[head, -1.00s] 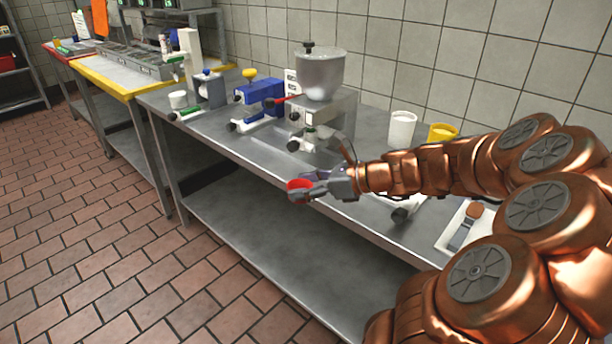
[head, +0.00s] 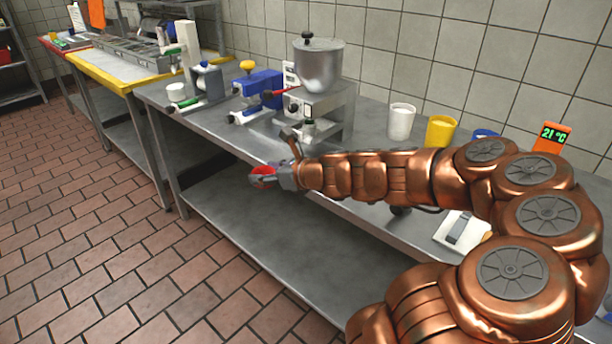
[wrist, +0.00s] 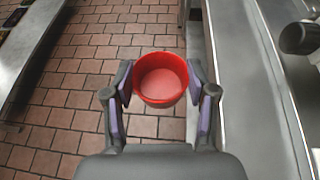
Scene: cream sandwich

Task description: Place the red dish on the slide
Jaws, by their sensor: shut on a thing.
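The red dish (head: 263,171) is small, round and open at the top. My gripper (head: 261,178) is shut on it and holds it in the air at the steel table's front edge. In the wrist view the red dish (wrist: 161,82) is upright and looks empty, with a finger on each side and floor tiles beneath it. I cannot tell for sure which part is the slide. A blue device with a yellow knob (head: 260,92) and a white and grey device with a green handle (head: 205,85) stand on the table beyond the gripper.
The steel table (head: 215,128) carries a hopper machine (head: 318,68), a white cup (head: 400,122), a yellow cup (head: 440,132) and an orange display (head: 552,138). A yellow-edged table (head: 118,75) stands at the left. The tiled floor (head: 100,230) in front is clear.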

